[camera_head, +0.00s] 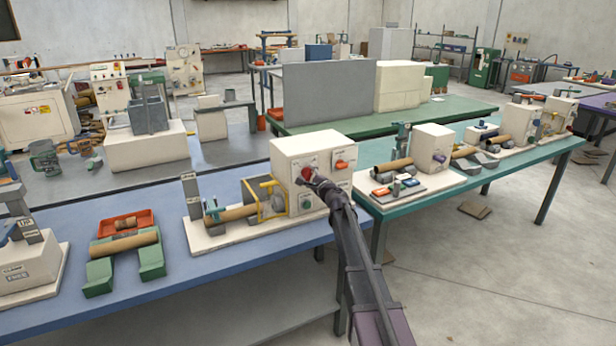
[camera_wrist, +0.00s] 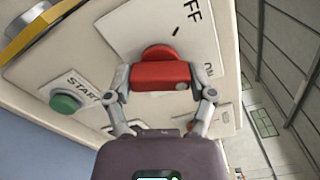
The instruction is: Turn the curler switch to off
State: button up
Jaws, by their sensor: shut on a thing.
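The curler switch, a red knob (camera_wrist: 160,76), sits on a white plate on the front of a cream machine box (camera_head: 300,150). In the wrist view, my gripper (camera_wrist: 160,84) has one finger at each end of the red bar and is shut on it. An OFF label (camera_wrist: 191,10) with a black tick shows above and right of the knob. An ON label (camera_wrist: 209,70) is beside the right finger, partly hidden. I cannot tell which label the knob points to. In the head view, my gripper (camera_head: 324,186) reaches the box front and covers part of it.
A green START button (camera_wrist: 66,101) is left of the knob.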

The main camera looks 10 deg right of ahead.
jog(key=n, duration=1.2)
jog(key=shift+w+n, duration=0.1)
jog(key=shift+n, duration=0.2)
dwell(0.3)
jog(key=o, duration=1.1)
jog(key=shift+c, duration=0.2)
jog(key=v, duration=1.2)
jog(key=shift+r, duration=0.1)
